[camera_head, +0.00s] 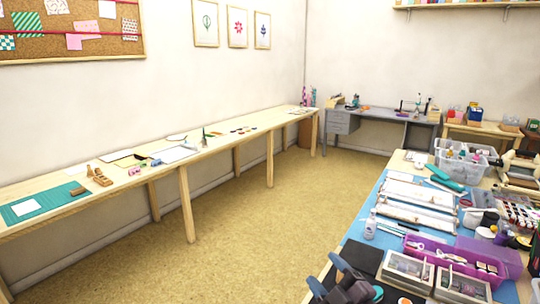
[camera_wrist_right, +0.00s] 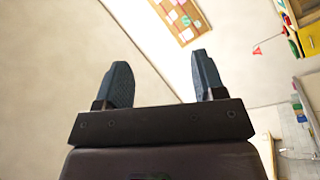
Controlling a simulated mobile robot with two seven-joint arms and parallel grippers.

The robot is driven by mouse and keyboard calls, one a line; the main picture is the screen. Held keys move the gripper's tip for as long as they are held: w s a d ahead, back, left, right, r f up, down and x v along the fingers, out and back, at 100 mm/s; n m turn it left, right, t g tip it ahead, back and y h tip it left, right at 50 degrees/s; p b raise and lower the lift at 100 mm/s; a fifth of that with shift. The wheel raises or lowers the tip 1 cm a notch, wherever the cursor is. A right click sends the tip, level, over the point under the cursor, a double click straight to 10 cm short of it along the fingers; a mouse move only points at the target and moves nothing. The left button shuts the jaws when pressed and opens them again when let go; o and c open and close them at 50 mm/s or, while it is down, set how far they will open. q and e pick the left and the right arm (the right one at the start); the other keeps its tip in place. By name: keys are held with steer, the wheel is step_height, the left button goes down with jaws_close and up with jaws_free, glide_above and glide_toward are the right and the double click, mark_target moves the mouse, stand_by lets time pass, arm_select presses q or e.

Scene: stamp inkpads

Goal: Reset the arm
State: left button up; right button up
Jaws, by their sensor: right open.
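My right gripper (camera_head: 340,281) shows at the bottom of the head view, at the near left edge of the craft table on the right. In the right wrist view my right gripper (camera_wrist_right: 160,84) has its two dark fingers spread apart with nothing between them. Beyond the fingers that view shows pale wall and, higher up, a corkboard (camera_wrist_right: 182,20). My left gripper does not show in either view.
The craft table is crowded: a blue mat (camera_head: 365,228), a purple organizer (camera_head: 455,258), boxes (camera_head: 408,270), a white bottle (camera_head: 370,227) and clear bins (camera_head: 462,160). A long wooden bench (camera_head: 120,190) runs along the left wall. The floor (camera_head: 250,230) between is clear.

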steer(key=s+d+f+m+g+h, duration=0.1)
steer(key=s+d+f+m+h, duration=0.3)
steer(key=f, duration=0.3)
steer(key=s+d+f+m+g+h, duration=0.2)
steer(key=s+d+f+m+h, duration=0.1)
steer(key=d+f+m, duration=0.3)
steer(key=s+d+f+m+g+h, duration=0.1)
steer(key=s+d+f+m, duration=0.1)
steer(key=s+f, duration=0.4)
steer(key=s+d+f+m+g+h, duration=0.2)
steer(key=s+f, duration=0.5)
steer(key=s, duration=0.5)
steer(key=shift+s+d+f+m, duration=0.25)
steer(key=shift+d+m, duration=0.35)
steer(key=shift+d, duration=0.35)
